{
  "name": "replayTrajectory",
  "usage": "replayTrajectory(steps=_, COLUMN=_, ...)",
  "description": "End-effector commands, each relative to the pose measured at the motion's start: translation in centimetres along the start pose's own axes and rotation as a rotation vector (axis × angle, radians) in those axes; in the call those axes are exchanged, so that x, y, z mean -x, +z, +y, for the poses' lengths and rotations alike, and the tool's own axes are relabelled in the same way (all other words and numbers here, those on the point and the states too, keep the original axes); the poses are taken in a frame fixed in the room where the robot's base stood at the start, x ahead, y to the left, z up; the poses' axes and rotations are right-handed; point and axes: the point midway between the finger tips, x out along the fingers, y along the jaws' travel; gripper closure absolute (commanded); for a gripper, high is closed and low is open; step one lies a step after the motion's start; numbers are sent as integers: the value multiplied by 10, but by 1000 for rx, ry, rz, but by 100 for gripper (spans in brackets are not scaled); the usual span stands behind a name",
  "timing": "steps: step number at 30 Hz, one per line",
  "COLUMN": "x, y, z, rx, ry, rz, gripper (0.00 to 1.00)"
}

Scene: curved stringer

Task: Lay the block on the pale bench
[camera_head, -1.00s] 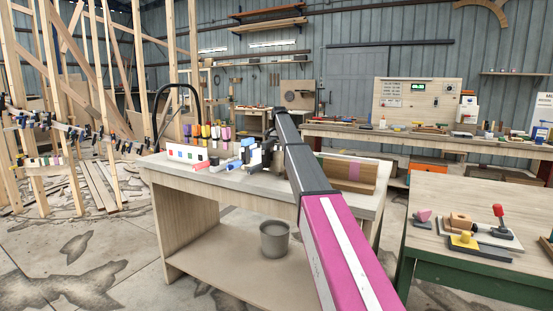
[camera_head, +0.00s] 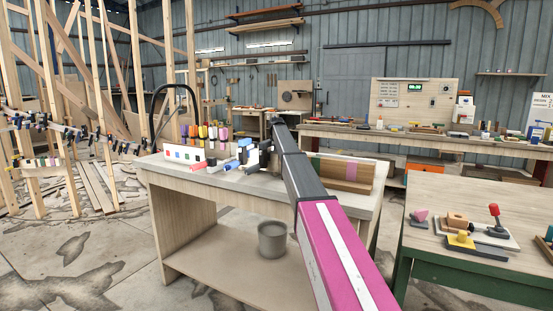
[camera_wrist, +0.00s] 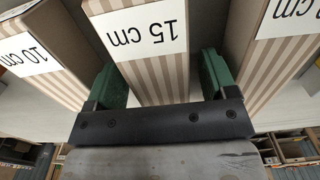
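In the wrist view, a beige striped block labelled "15 cm" (camera_wrist: 150,35) stands between the two green fingers of my gripper (camera_wrist: 160,72). One finger is on each side of it, close to its faces. I cannot tell whether the fingers touch it. A similar block labelled "10 cm" (camera_wrist: 35,55) is to the left, and another striped block (camera_wrist: 270,45), its label cut off, is to the right. In the head view, my arm reaches over a bench with a pale top (camera_head: 300,204) and hides most of my gripper. Another bench with a light wood top (camera_head: 440,195) and green frame stands at right.
The pale-topped bench also carries a white box with coloured squares (camera_head: 183,155), several coloured clamps and a striped wooden piece (camera_head: 345,172). A grey bucket (camera_head: 272,240) is on its lower shelf. The green-framed bench holds a red-knobbed fixture (camera_head: 495,220) and small parts; its front left is bare.

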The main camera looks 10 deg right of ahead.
Motion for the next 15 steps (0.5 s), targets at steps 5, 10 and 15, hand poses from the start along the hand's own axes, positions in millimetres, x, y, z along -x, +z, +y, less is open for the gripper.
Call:
replayTrajectory(steps=5, x=0, y=0, z=0, rx=0, ry=0, rz=0, gripper=22)
replayTrajectory(steps=10, x=12, y=0, z=0, rx=0, ry=0, rz=0, gripper=22)
replayTrajectory(steps=15, x=40, y=-1, z=-1, rx=0, ry=-1, rz=2, gripper=22)
